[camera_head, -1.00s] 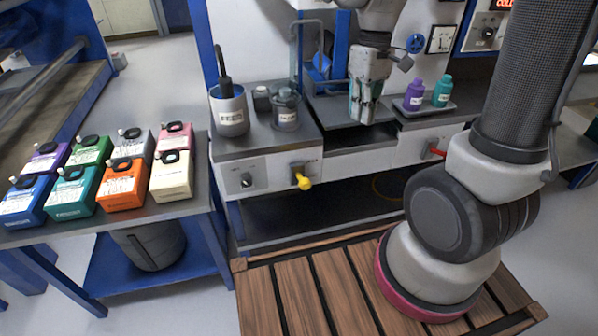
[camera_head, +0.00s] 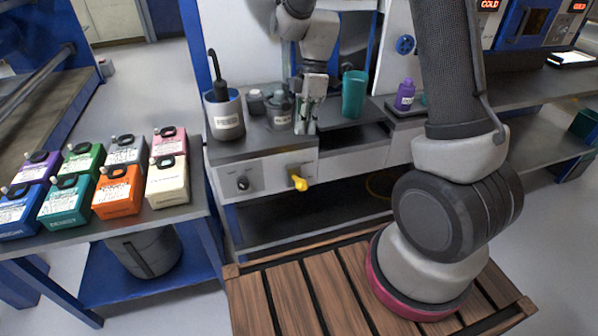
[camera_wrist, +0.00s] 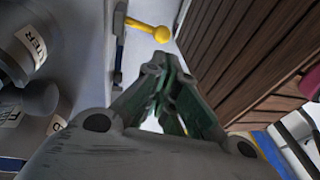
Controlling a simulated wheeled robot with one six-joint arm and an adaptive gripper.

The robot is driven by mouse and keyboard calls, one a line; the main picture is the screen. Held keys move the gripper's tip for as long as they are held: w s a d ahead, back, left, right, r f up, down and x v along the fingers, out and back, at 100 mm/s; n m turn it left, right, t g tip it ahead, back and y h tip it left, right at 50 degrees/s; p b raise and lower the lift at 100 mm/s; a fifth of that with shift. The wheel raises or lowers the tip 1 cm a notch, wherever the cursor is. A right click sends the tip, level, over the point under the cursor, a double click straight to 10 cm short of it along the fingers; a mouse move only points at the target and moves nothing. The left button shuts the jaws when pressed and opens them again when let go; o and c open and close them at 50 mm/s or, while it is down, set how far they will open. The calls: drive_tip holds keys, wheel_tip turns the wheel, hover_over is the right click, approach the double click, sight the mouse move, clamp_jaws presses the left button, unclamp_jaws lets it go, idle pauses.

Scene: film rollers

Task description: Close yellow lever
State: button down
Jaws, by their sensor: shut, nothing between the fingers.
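The yellow lever (camera_head: 299,183) sticks out from the front panel of the grey bench, below the counter edge. In the head view its knob points down and slightly right. In the wrist view the yellow lever (camera_wrist: 148,30) shows at the top, its round knob just beyond my fingertips, with a gap that I cannot judge exactly. My gripper (camera_head: 305,128) is above the counter near its front edge, pointing down, above and slightly right of the lever. Its fingers (camera_wrist: 165,80) are together and empty.
A black knob (camera_head: 242,183) sits left of the lever. A labelled metal canister (camera_head: 225,115) and a lidded grey jar (camera_head: 279,112) stand on the counter beside my gripper. A teal cup (camera_head: 354,94) and purple bottle (camera_head: 404,95) stand to the right. Wooden slats (camera_head: 320,290) lie below.

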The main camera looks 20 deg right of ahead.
sight(298, 182)
drive_tip(key=x, duration=1.4)
